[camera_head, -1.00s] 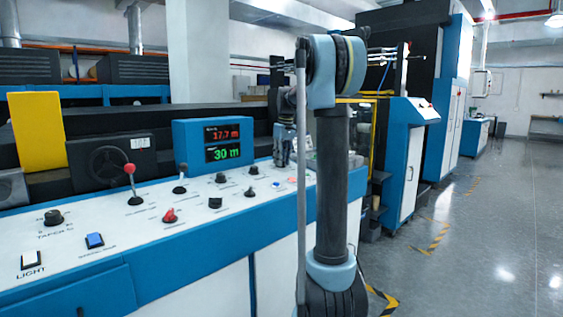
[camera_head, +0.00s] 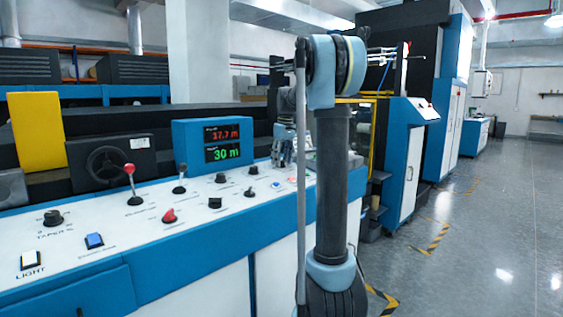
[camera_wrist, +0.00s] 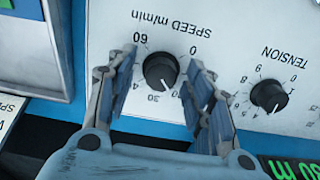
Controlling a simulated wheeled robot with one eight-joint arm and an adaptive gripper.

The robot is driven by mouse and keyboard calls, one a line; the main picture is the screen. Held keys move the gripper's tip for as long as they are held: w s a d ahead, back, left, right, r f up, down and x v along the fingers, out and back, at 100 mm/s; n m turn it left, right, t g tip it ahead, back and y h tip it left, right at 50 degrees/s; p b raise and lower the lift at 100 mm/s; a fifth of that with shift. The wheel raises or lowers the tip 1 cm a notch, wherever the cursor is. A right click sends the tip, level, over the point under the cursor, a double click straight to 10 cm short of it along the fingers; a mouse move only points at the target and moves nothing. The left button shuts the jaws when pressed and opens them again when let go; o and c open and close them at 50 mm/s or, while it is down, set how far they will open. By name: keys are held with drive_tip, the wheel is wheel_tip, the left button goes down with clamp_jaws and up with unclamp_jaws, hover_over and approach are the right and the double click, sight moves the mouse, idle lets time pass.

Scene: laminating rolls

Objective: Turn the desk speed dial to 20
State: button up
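The speed dial (camera_wrist: 161,71) is a round black knob under upside-down "SPEED m/min" lettering in the wrist view. A white mark on it points toward the lower edge of the picture, around the 30 on its scale. My gripper (camera_wrist: 163,75) is open, with one finger to each side of the dial and a gap between each finger and the knob. Part of the scale is hidden by the fingers. In the head view my gripper (camera_head: 281,151) is low over the far end of the console, and I cannot make out the dial there.
A tension dial (camera_wrist: 269,95) sits just right of my gripper in the wrist view. Several knobs, levers and buttons stand on the panel. The grey floor (camera_head: 495,235) at right is clear.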

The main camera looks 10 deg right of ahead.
sight(284, 162)
drive_tip(key=shift+r, duration=0.1)
wheel_tip(284, 162, up, 12)
drive_tip(key=s, duration=0.1)
drive_tip(key=shift+d+f, duration=0.2)
drive_tip(key=shift+d, duration=0.2)
